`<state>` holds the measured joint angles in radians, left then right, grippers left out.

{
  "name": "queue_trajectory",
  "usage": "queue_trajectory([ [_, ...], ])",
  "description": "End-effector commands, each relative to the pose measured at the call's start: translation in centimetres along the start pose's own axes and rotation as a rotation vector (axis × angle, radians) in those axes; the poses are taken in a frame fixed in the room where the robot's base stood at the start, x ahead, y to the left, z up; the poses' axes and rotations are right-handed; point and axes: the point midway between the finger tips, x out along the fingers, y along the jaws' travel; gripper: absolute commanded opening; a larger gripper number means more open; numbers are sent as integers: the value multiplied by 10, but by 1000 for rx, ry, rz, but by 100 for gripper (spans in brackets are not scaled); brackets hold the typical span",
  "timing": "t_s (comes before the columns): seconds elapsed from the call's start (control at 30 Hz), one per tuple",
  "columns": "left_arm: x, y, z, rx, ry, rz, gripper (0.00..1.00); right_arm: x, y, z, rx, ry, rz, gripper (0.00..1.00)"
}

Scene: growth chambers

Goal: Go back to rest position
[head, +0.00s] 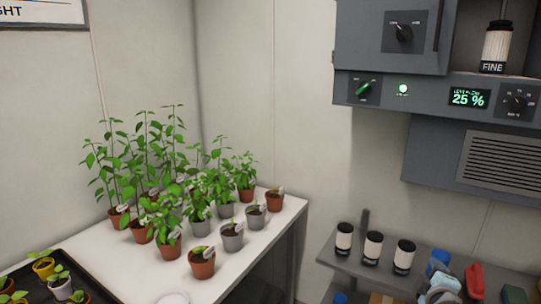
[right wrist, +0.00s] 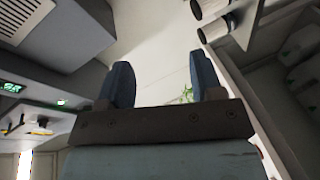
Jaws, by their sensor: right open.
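My right gripper (right wrist: 162,80) shows in the right wrist view. Its two blue fingers stand apart with nothing between them, so it is open and empty. Past the fingers are a pale wall and a small bit of green plant (right wrist: 187,95). I cannot make out either gripper clearly in the head view. My left gripper is not in view.
A white bench (head: 137,270) holds several potted plants. A dark tray (head: 28,270) with seedlings is at lower left. A grey shelf (head: 345,262) carries several canisters and coloured items. A grey control unit (head: 425,97) reading 25 % hangs above.

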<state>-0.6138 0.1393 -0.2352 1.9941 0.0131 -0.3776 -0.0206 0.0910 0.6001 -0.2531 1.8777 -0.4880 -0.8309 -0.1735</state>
Motion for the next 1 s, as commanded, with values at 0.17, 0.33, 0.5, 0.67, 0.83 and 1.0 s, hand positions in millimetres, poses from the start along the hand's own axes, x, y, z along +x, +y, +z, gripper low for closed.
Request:
queue_trajectory([
  [0.17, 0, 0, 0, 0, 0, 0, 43, -68, -123, 31, 118, 88, -274, 60],
  [0.33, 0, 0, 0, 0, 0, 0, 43, -141, -202, 55, 264, 130, -486, 60],
  [0.5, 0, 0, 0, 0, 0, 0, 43, -203, -247, 72, 388, 137, -629, 60],
  [0.67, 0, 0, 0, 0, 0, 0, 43, -254, -274, 86, 496, 127, -732, 60],
  [0.83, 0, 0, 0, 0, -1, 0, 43, -277, -290, 68, 619, 114, -757, 60],
  [1.0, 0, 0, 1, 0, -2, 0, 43, -288, -301, 38, 732, 95, -753, 60],
])
